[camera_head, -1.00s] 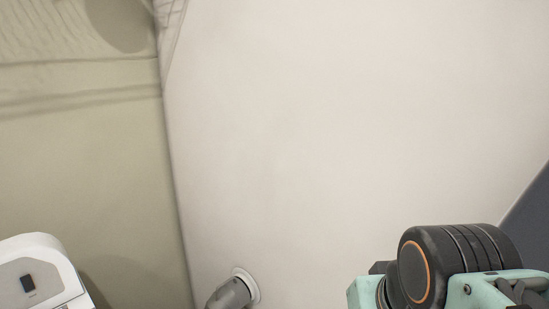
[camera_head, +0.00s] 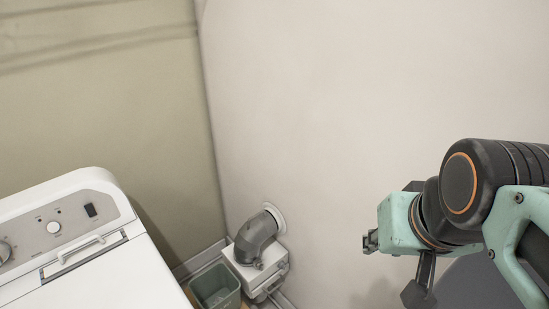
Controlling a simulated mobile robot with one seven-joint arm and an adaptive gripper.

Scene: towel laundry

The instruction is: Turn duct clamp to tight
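A grey duct elbow (camera_head: 256,238) comes out of a round white collar on the pale wall, low in the picture. It bends down to a white box. A small metal fitting (camera_head: 258,264), possibly the duct clamp, shows at the elbow's lower end; its setting is too small to read. My gripper (camera_head: 421,287) is at the lower right, well right of the duct and apart from it. Only part of its dark linkage shows below the mint-green wrist, so its opening is hidden.
A white washer-like machine (camera_head: 110,275) with a control panel fills the lower left. A grey-green bin (camera_head: 216,287) stands between it and the white box (camera_head: 268,272). The pale wall (camera_head: 350,110) is bare between the duct and my arm.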

